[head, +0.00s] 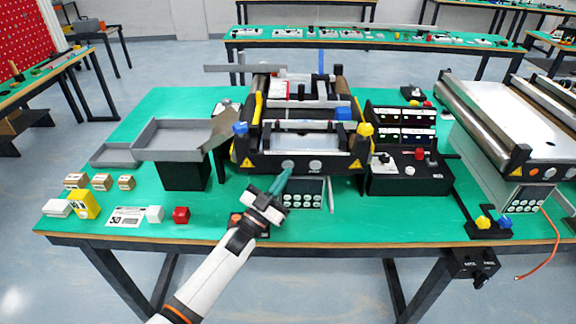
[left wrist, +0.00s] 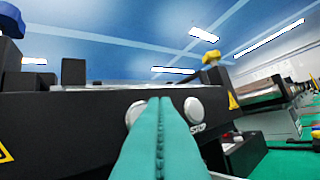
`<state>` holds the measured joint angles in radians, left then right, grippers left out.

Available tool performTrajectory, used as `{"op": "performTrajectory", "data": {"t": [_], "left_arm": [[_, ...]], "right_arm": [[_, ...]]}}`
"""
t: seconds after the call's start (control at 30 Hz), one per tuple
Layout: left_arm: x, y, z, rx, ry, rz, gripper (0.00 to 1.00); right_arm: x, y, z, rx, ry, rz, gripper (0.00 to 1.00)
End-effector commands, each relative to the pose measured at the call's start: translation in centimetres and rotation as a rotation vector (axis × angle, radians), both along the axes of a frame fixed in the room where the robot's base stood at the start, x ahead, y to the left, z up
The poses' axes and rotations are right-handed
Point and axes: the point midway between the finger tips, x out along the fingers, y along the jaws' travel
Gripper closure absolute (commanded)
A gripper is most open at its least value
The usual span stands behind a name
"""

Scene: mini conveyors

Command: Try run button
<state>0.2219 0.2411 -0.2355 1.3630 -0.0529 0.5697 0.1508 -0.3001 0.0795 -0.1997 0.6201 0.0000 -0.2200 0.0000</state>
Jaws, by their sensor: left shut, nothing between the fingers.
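The mini conveyor (head: 258,160) stands in the middle of the green table, its black front panel facing me. Two round pale buttons sit on that panel: a left button (head: 288,164) and a right button (head: 315,165). My left gripper (head: 283,180) is shut and empty, its teal fingers pointing up at the panel just below the left button. In the left wrist view the fingers (left wrist: 160,110) reach toward the panel between the left button (left wrist: 135,114) and the right button (left wrist: 194,110), partly covering the left one. I cannot tell whether they touch. My right gripper is not in view.
A keypad box (head: 303,193) stands below the panel. A black control box (head: 408,178) is to the right, a grey chute (head: 180,140) to the left. A second conveyor (head: 500,110) stands at the right.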

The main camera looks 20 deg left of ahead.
Motion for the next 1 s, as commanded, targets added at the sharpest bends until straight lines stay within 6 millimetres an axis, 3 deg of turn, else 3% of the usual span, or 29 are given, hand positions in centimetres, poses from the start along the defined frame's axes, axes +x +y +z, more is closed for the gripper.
{"op": "performTrajectory", "data": {"t": [1.0], "left_arm": [[0.81, 0.25, 0.03, 0.0, 0.0, 0.0, 1.0]], "right_arm": [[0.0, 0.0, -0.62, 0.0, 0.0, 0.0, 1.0]]}}
